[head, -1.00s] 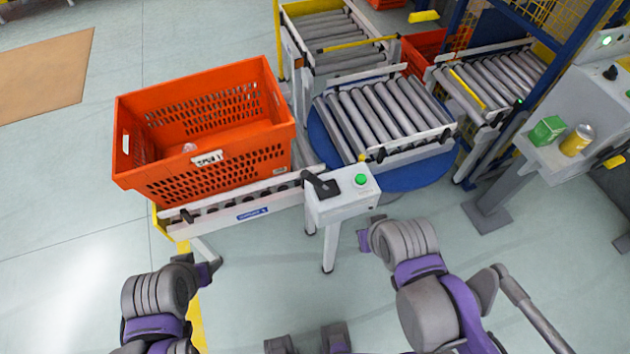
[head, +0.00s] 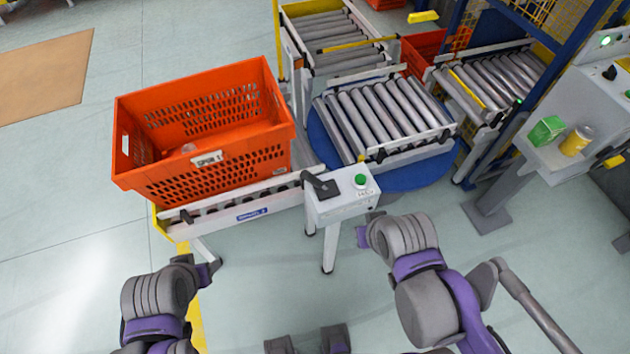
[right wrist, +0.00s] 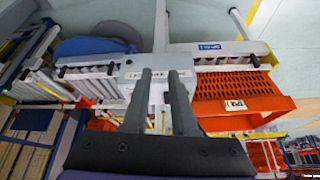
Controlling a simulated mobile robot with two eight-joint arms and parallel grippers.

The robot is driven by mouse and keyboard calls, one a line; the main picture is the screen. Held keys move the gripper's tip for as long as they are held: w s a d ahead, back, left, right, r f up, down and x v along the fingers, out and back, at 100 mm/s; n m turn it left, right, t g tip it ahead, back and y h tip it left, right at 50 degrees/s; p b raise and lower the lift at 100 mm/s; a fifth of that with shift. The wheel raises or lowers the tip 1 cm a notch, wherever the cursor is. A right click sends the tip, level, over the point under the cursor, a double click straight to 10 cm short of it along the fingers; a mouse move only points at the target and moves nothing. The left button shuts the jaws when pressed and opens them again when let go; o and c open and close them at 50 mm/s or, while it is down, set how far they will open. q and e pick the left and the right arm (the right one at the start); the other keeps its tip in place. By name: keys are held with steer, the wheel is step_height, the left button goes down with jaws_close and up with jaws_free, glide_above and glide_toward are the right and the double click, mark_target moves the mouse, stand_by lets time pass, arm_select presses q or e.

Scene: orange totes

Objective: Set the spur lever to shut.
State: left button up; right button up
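A black lever (head: 322,187) sits on the left part of the top of a white control box (head: 345,205). A green button (head: 360,181) is to its right. The lever's marking is too small to read. My right gripper (head: 361,237) is in front of and below the box, apart from it. In the right wrist view its two grey fingers (right wrist: 166,72) stand apart with nothing between them, pointing toward the box (right wrist: 150,66). My left gripper (head: 213,272) is low at the left, below the conveyor; its fingers are too small to judge.
An orange tote (head: 210,165) stands on the spur conveyor (head: 240,209) left of the box. A roller turntable (head: 385,115) lies behind the box. Floor in front is clear.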

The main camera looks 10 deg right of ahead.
steer(key=o, duration=0.4)
steer(key=w+a+r+m, duration=0.1)
steer(key=w+r+m, duration=0.1)
steer(key=w+a+r+m+g, duration=0.1)
steer(key=w+r+m, duration=0.1)
steer(key=w+m, duration=0.1)
steer(key=w+a+r+m+g, duration=0.1)
steer(key=w+r+m, duration=0.1)
steer(key=m, duration=0.1)
steer(key=shift+w+a+r+b, duration=0.2)
steer(key=shift+w+r+b, duration=0.05)
steer(key=shift+b, duration=0.15)
step_height(320, 180, up, 4)
steer(key=r+m+g, duration=0.1)
steer(key=m+g, duration=0.1)
steer(key=m, duration=0.8)
glide_above(313, 176)
steer(key=shift+s+f+b, duration=0.25)
steer(key=shift+s+b, duration=0.05)
steer(key=shift+b, duration=0.1)
steer(key=f, duration=0.7)
steer(key=w+f, duration=0.1)
steer(key=f, duration=0.2)
steer(key=shift+f+b, duration=0.3)
steer(key=shift+b, duration=0.1)
jaws_close()
